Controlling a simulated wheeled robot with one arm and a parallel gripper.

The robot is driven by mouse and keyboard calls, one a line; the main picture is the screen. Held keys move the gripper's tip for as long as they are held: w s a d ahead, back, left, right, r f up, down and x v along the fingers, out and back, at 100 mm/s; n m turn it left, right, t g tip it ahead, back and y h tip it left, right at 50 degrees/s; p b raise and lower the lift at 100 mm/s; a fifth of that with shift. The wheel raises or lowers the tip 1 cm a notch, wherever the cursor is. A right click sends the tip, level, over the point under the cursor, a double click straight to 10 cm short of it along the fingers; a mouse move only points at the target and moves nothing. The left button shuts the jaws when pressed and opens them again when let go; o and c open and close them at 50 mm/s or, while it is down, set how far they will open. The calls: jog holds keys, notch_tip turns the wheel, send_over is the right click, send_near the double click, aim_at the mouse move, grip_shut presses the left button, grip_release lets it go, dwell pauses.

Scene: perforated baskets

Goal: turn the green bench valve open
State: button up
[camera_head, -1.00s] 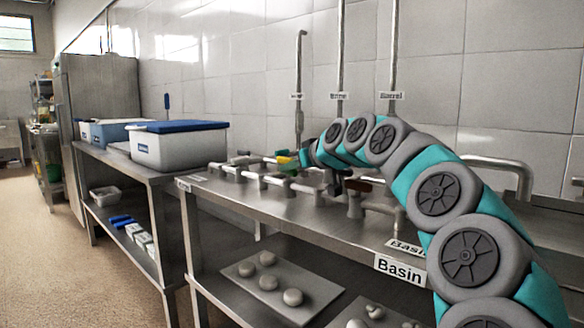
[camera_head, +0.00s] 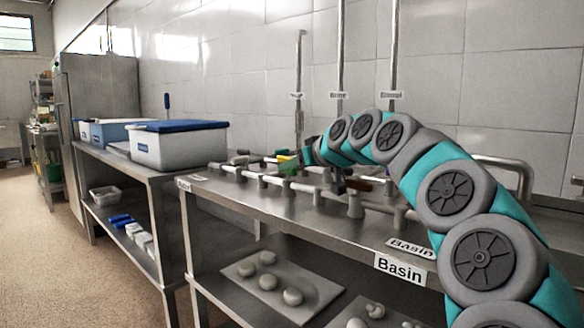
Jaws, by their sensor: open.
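The green valve handle (camera_head: 289,168) shows small among the grey pipe fittings on the steel bench (camera_head: 260,205). My gripper (camera_head: 306,156) is at the far end of my arched grey and teal arm, close to the green handle in the picture, slightly above and to its right. It is open, but its fingers are small and partly hidden by my wrist. I cannot tell whether it touches the handle. A yellow handle (camera_head: 284,158) shows just above the green one, and a brown-orange handle (camera_head: 358,184) lies to the right.
Several grey pipe stubs (camera_head: 355,205) crowd the bench around the handles. Vertical pipes (camera_head: 341,60) run up the tiled wall behind. A white box with a blue lid (camera_head: 180,145) stands at the left. The lower shelf holds a tray (camera_head: 310,305) with rounded items.

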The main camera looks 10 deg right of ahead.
jog(key=v, duration=0.6)
jog(key=shift+s+b, duration=0.25)
jog(key=shift+b, duration=0.05)
jog(key=shift+d+r, duration=0.15)
